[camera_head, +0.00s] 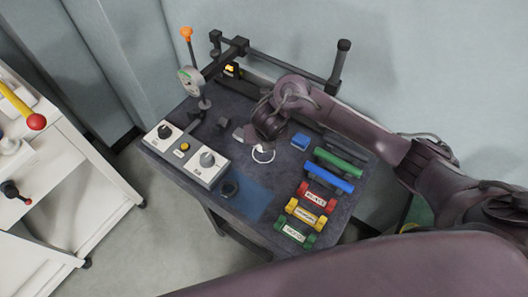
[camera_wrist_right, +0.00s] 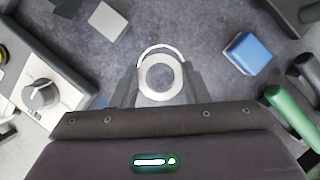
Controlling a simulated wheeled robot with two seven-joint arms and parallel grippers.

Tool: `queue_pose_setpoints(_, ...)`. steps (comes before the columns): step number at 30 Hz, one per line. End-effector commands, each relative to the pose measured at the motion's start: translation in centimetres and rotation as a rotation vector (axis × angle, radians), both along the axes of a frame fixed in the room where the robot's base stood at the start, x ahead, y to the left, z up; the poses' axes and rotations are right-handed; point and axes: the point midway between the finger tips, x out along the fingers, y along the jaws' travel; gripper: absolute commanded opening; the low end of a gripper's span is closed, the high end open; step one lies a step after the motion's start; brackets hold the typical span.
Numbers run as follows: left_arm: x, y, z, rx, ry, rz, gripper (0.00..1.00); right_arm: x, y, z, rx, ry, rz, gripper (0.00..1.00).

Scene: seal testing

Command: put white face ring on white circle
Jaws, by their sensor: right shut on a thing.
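The white face ring (camera_wrist_right: 144,78) is between the two fingers of my right gripper (camera_wrist_right: 160,88), which is shut on it in the right wrist view. In the head view my right gripper (camera_head: 259,145) points down over the dark table, and the ring shows small and pale at its tip. The white circle (camera_wrist_right: 159,46) is an outline on the table surface; its far arc shows just beyond the ring, and the rest is hidden by the ring and fingers. In the head view the white circle (camera_head: 264,162) lies under the fingertips. I cannot tell whether the ring touches the table. My left gripper is not in view.
A blue block (camera_head: 300,141) sits right of the circle. Control boxes with knobs (camera_head: 206,166) stand to the left. Green, blue, red and yellow handled pieces (camera_head: 317,196) line the right side. A gauge stand (camera_head: 191,80) is at the back left. A blue mat (camera_head: 249,199) lies in front.

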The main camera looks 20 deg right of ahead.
Motion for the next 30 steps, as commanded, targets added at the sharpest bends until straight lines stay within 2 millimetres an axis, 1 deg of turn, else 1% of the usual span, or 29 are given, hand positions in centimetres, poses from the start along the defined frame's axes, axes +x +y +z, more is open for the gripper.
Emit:
queue_pose_setpoints(2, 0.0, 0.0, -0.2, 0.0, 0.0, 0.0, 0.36, 0.0, 0.0, -0.6, -0.001, 0.0, 0.0, 0.18)
queue_pose_setpoints(6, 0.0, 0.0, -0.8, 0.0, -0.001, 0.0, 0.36, -0.1, -0.1, -2.9, -0.002, 0.003, -0.001, 0.18)
queue_pose_setpoints(9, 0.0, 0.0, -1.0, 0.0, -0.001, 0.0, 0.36, 0.0, -0.1, -4.1, -0.002, 0.001, -0.001, 0.18)
queue_pose_setpoints(12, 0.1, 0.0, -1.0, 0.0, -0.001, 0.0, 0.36, 0.0, -0.1, -4.4, -0.001, -0.001, -0.001, 0.18)
queue_pose_setpoints(18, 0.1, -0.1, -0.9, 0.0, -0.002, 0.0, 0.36, 0.0, 0.0, -4.4, 0.0, -0.001, 0.0, 0.18)
queue_pose_setpoints(21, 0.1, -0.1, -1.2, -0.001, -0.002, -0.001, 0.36, 0.0, 0.0, -4.7, -0.001, -0.001, 0.0, 0.18)
queue_pose_setpoints(22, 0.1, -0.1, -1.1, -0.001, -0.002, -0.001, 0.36, 0.0, 0.0, -4.6, 0.0, -0.001, 0.0, 0.44)
queue_pose_setpoints(26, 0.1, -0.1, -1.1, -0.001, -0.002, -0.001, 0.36, 0.0, 0.0, -4.5, 0.0, -0.001, 0.0, 0.61)
queue_pose_setpoints(27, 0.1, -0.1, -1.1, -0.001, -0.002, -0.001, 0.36, 0.0, 0.0, -4.5, 0.0, -0.001, 0.0, 0.63)
queue_pose_setpoints(30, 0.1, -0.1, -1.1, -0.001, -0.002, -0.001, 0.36, 0.0, 0.0, -4.6, 0.0, -0.001, 0.0, 0.63)
